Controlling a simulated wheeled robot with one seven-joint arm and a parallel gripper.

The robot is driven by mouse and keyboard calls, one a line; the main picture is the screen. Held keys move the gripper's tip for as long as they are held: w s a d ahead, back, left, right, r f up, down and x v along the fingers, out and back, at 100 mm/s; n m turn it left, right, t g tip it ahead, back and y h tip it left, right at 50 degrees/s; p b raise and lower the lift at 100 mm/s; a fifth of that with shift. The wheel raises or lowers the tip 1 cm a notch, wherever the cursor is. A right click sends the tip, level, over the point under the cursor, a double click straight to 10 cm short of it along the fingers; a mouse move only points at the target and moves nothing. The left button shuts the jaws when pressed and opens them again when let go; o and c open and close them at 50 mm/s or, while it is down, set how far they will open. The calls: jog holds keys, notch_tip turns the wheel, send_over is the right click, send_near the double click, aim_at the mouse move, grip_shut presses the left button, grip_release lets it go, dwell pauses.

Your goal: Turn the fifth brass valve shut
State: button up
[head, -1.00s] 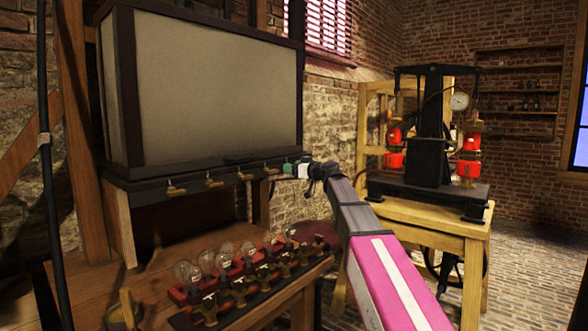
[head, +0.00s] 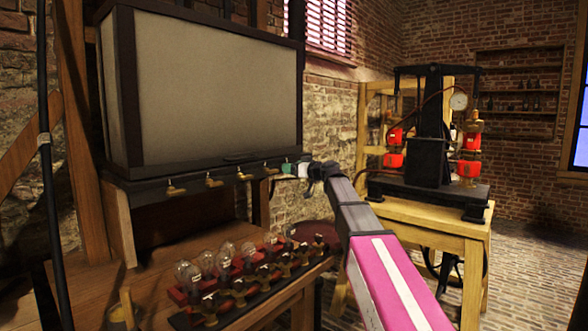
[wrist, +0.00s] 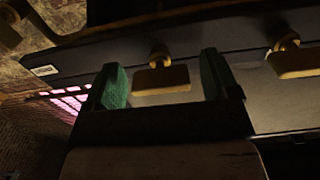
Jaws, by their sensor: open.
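Brass valves line the dark rail under the big grey tank; in the head view I see the first (head: 176,188), second (head: 213,181), third (head: 244,175) and fourth (head: 270,170). The fifth is hidden there behind my gripper (head: 287,169). In the wrist view my gripper (wrist: 162,72) is open, its green pads on either side of the flat handle of a brass valve (wrist: 162,78), apparently the fifth. Gaps show on both sides of the handle, so it is not clamped. A neighbouring valve (wrist: 292,62) shows to its right.
The grey tank (head: 215,85) stands above the rail. Below on the bench is a rack of glass bulbs and brass fittings (head: 240,280). A black apparatus with red jars (head: 430,140) stands on a wooden table at right.

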jog(key=v, duration=1.1)
